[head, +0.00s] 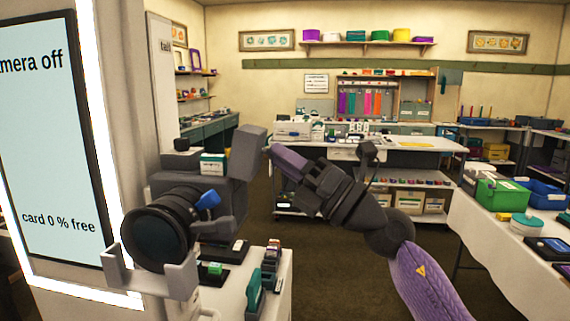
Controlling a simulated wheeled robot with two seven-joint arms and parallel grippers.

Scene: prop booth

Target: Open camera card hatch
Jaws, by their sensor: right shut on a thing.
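A dark camera (220,190) with a large round lens (158,236) sits in a grey cradle (180,280) at the left. A blue tab (207,199) shows beside the lens. A grey flat panel, seemingly the card hatch (247,153), stands tilted out at the camera's right side. My right gripper (275,156), with purple fingers, is shut at the panel's right edge, seemingly on the hatch; the exact contact is hard to see. The card slot is hidden from this side. My left gripper is out of view.
A screen (52,150) at the left reads "camera off" and "card 0 % free". A white stand (275,300) below the camera holds small items. A white table (500,245) with a green bin (500,196) is at the right. Open floor lies between.

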